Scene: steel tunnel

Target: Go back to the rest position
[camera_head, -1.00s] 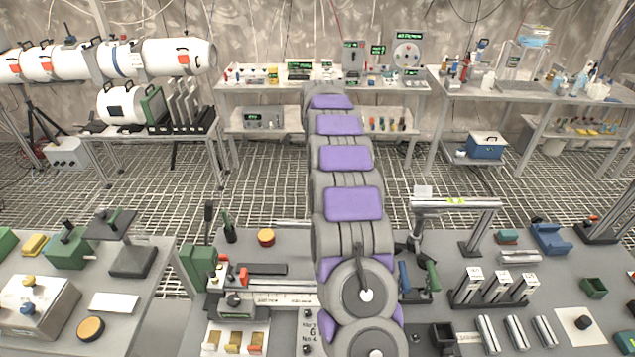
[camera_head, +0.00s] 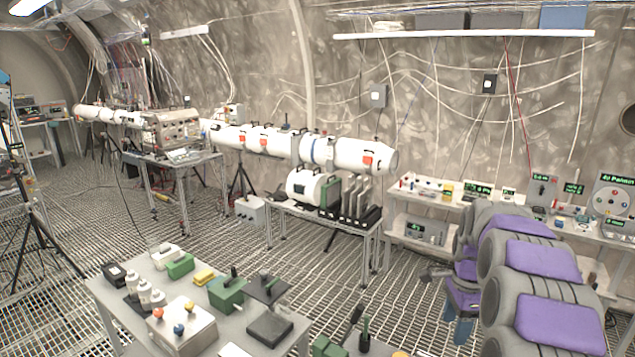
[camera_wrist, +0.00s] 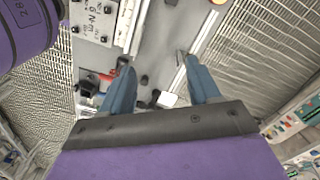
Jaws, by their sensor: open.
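My gripper (camera_wrist: 158,72) shows in the wrist view with its two blue fingers apart and nothing between them. Below and beyond the fingers is a grey workbench top (camera_wrist: 158,38). In the head view my grey arm with purple pads stands at the right, folded, and my gripper (camera_head: 463,325) hangs at its left side. The blue fingers there are partly hidden by the arm and small.
A grey workbench (camera_head: 110,292) at the lower left holds green blocks, white bottles and a box with knobs. An instrument bench (camera_head: 400,205) is behind my arm. Open grating floor (camera_head: 120,235) lies left.

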